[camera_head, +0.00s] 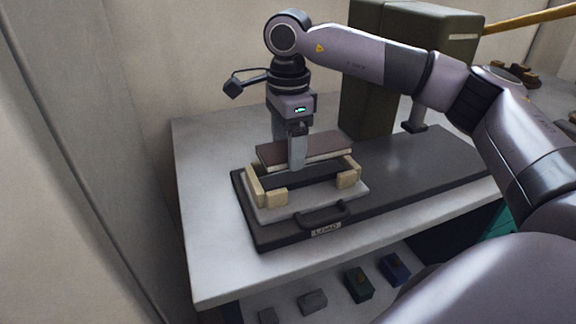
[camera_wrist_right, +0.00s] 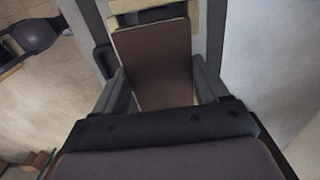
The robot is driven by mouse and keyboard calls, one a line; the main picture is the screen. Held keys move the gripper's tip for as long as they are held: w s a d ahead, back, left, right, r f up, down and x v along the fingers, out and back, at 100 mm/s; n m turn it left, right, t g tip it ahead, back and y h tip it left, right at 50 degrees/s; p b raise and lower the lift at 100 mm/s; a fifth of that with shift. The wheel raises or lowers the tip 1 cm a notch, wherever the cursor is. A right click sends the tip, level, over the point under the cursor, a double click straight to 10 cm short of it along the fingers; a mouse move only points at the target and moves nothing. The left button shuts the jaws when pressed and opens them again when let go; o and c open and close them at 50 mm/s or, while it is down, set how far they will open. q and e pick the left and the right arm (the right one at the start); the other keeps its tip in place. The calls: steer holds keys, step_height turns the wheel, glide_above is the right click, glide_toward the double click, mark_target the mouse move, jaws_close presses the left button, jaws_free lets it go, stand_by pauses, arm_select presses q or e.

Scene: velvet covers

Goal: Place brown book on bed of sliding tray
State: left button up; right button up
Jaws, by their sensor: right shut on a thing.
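The brown book (camera_head: 325,147) is held flat over the sliding tray's bed in the head view. My right gripper (camera_head: 297,160) is shut on it, with one finger in front of its near long side. In the right wrist view the brown cover (camera_wrist_right: 155,62) lies between the two fingers (camera_wrist_right: 158,92). The tray (camera_head: 262,222) is dark, with a handle and a label at its front. Its bed is a light block (camera_head: 290,210) with cream corner pieces (camera_head: 273,196) around a dark recess (camera_head: 300,180). Whether the book touches the bed is unclear. My left gripper is not in view.
A tall olive machine housing (camera_head: 372,85) stands behind the tray at the table's back. The pale table (camera_head: 205,240) is bare to the left. Several small blocks, including a green one (camera_head: 358,284) and a blue one (camera_head: 395,269), sit on a lower shelf.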

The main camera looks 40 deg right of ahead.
mark_target(288, 178)
steer(key=shift+f, duration=2.3)
steer(key=shift+f+b, duration=0.15)
steer(key=shift+b, duration=0.15)
steer(key=o, duration=1.1)
